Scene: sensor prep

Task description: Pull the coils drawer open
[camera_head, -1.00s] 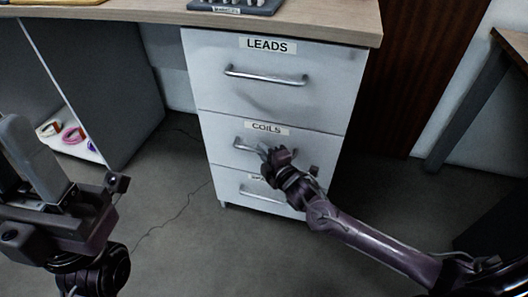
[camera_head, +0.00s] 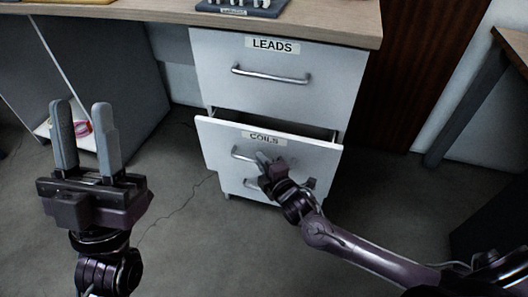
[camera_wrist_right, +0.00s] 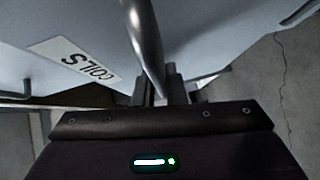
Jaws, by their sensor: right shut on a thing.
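The coils drawer (camera_head: 222,140) is the middle drawer of a white cabinet and stands partly out, with a dark gap above its front. Its label reads COILS, and this also shows in the right wrist view (camera_wrist_right: 75,62). My right gripper (camera_head: 264,160) is shut on the drawer's metal bar handle (camera_head: 243,153). In the right wrist view the handle (camera_wrist_right: 146,40) runs down between the fingers, whose tips are partly hidden. My left gripper (camera_head: 86,138) is open and empty, fingers pointing up, left of the cabinet and apart from it.
The closed LEADS drawer (camera_head: 273,85) with its own handle is above. A lower drawer is mostly hidden behind the coils drawer and my right arm. The wooden desk top (camera_head: 330,22) overhangs the cabinet.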

